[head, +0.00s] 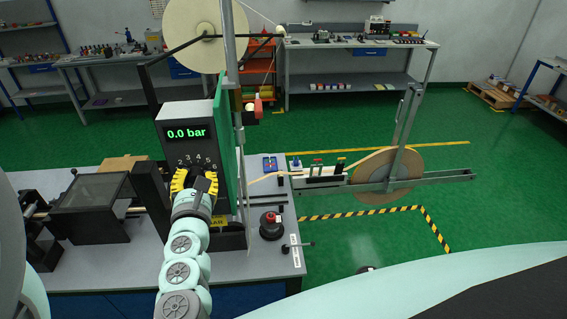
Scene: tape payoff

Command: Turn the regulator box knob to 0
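The regulator box (181,117) stands upright on the near bench, with a dark front and a lit green display (187,133) that reads 0.0 bar. My gripper (193,175), with yellow and black fingers, is right in front of the box just below these digits, at the dial. The knob is hidden behind the gripper, so its pointer cannot be seen. I cannot tell whether the fingers are closed on the knob or only around it.
A large cream reel (204,34) is above the box. A dark machine (91,206) stands left on the bench. A red-topped button (271,221) and a small lever (297,244) are to the right. A tape reel (374,172) hangs on a frame at right, over green floor.

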